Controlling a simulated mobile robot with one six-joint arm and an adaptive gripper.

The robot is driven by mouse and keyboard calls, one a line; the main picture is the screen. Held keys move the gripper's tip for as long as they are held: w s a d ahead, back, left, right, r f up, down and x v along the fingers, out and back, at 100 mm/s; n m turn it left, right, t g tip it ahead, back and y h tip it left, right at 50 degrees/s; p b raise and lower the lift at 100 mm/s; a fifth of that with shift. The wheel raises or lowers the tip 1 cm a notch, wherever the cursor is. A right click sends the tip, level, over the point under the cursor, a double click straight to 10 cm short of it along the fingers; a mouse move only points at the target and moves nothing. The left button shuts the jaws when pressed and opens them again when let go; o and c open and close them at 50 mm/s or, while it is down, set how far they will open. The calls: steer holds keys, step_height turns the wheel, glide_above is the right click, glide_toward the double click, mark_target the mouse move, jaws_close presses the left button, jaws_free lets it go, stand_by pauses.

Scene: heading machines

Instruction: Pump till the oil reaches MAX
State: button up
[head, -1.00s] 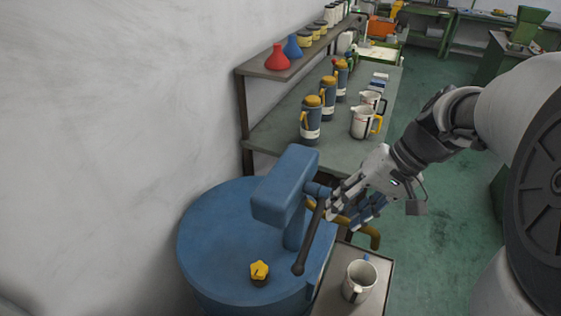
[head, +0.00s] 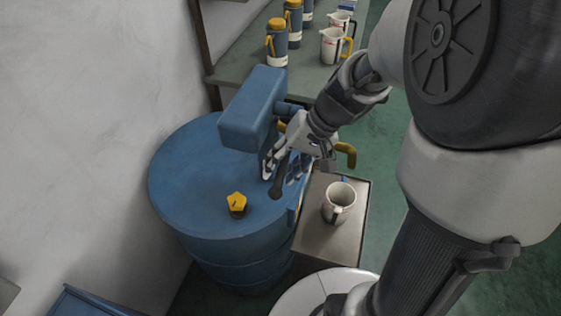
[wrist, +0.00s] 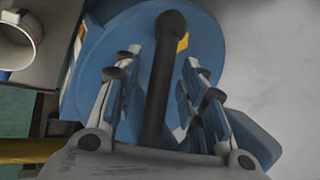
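A blue hand pump (head: 250,108) stands on a blue drum (head: 205,180). Its dark lever (head: 277,186) points down beside the pump head, and a yellow spout (head: 346,153) shows behind my gripper. My gripper (head: 280,165) is at the lever. In the wrist view the lever (wrist: 163,75) runs between the two fingers of my gripper (wrist: 164,60), with gaps on both sides. A cream jug (head: 338,203) stands upright on a small grey stand (head: 325,240); part of it also shows in the wrist view (wrist: 17,45). No oil level or MAX mark can be made out.
A yellow knob (head: 237,204) sits on the drum's top. Behind, a grey bench (head: 245,77) holds blue cans with yellow lids (head: 277,38) and another jug (head: 332,45). The wall is close on the left. Green floor (head: 378,150) lies right of the stand.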

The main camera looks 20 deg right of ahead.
jaws_close()
stand_by(0.4)
stand_by(0.4)
